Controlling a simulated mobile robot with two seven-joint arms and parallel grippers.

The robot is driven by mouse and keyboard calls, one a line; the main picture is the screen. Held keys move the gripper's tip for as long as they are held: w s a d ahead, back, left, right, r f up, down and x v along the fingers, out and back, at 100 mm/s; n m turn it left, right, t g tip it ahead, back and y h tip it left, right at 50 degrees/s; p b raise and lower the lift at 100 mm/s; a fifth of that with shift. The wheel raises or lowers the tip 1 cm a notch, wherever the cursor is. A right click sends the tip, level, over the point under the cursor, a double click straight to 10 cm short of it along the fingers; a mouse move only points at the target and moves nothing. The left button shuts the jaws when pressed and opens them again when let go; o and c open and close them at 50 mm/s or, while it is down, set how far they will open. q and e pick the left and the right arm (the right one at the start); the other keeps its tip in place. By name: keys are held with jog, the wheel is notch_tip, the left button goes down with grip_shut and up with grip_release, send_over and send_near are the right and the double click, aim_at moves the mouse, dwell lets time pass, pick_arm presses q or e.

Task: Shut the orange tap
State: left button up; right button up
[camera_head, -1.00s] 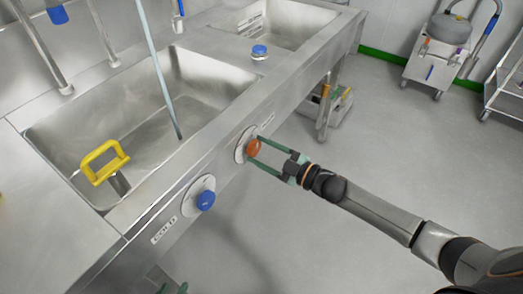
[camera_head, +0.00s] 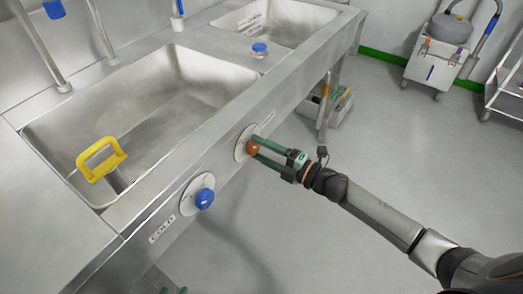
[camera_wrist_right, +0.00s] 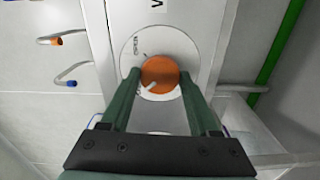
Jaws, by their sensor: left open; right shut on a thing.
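The orange tap (camera_head: 252,147) is a round knob on a white dial on the front panel of the steel sink. My right gripper (camera_head: 256,144) has its green fingers shut on it, one on each side. No water stream shows over the sink basin (camera_head: 150,110).
A blue tap (camera_head: 204,199) labelled COLD is on the same panel, nearer and left. A yellow handle (camera_head: 101,158) stands at the basin's left.

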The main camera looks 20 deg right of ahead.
jog(key=shift+n, duration=0.5)
jog(key=o, duration=1.4)
jog(key=v, duration=1.2)
jog(key=shift+s+d, duration=0.2)
